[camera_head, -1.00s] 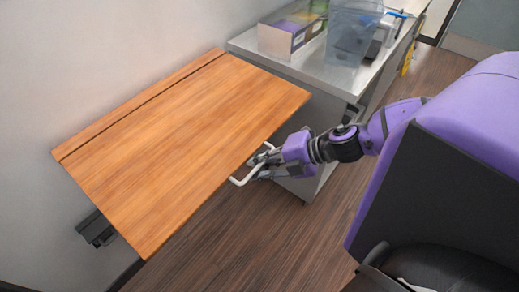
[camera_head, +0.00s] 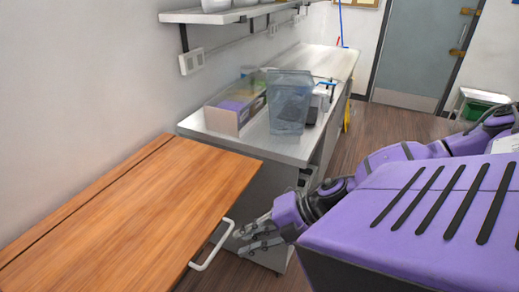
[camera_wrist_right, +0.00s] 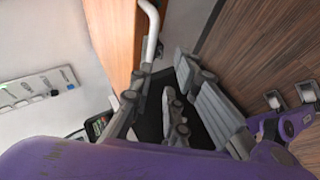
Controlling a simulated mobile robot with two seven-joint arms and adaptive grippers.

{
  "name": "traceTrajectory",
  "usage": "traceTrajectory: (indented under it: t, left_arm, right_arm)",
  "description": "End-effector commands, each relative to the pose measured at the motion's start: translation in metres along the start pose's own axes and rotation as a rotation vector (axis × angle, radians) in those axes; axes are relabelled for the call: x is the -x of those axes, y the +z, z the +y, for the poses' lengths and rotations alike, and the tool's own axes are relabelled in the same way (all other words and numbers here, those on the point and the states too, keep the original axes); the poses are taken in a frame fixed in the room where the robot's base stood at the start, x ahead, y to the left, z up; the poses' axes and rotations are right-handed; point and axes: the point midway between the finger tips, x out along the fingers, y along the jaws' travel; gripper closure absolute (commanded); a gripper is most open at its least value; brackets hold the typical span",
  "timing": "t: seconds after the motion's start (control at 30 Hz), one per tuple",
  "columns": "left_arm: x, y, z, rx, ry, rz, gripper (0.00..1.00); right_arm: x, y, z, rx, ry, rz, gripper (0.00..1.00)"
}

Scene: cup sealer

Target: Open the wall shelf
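The wall shelf (camera_head: 130,220) is a wooden board, folded out from the wall and lying about level. A white bar handle (camera_head: 213,246) is on its front edge; the board (camera_wrist_right: 110,40) and handle (camera_wrist_right: 151,35) also show in the right wrist view. My right gripper (camera_head: 246,240) is just to the right of the handle, its fingers pointing toward it. In the right wrist view its fingers (camera_wrist_right: 170,105) are spread with nothing between them, and the handle lies beyond the tips. My left gripper is not in view.
A metal counter (camera_head: 200,125) stands just past the shelf, with a clear bin (camera_head: 290,105) and a cardboard box (camera_head: 235,112) on it. A metal rack (camera_head: 235,14) hangs on the wall above. Open wood floor (camera_head: 385,125) lies to the right.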

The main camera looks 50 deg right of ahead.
Motion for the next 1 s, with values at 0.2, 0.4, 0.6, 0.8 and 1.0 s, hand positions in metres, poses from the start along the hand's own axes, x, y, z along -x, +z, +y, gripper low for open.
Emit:
traceTrajectory:
  t: [0.2, 0.4, 0.6, 0.8, 1.0]
  left_arm:
    - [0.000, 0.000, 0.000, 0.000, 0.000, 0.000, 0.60]
    - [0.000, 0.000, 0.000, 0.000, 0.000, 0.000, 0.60]
    - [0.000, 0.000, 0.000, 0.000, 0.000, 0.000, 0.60]
    - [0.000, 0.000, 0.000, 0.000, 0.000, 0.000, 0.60]
    - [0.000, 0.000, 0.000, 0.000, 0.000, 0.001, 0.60]
  right_arm:
    - [0.022, 0.000, -0.002, -0.001, -0.002, -0.001, 0.84]
    - [0.034, 0.000, 0.000, -0.001, 0.000, 0.000, 0.84]
    - [0.038, 0.000, 0.001, 0.001, 0.001, 0.000, 0.84]
    - [0.038, 0.000, 0.001, 0.002, 0.001, 0.001, 0.84]
    - [0.038, 0.000, 0.001, 0.002, 0.001, 0.001, 0.84]
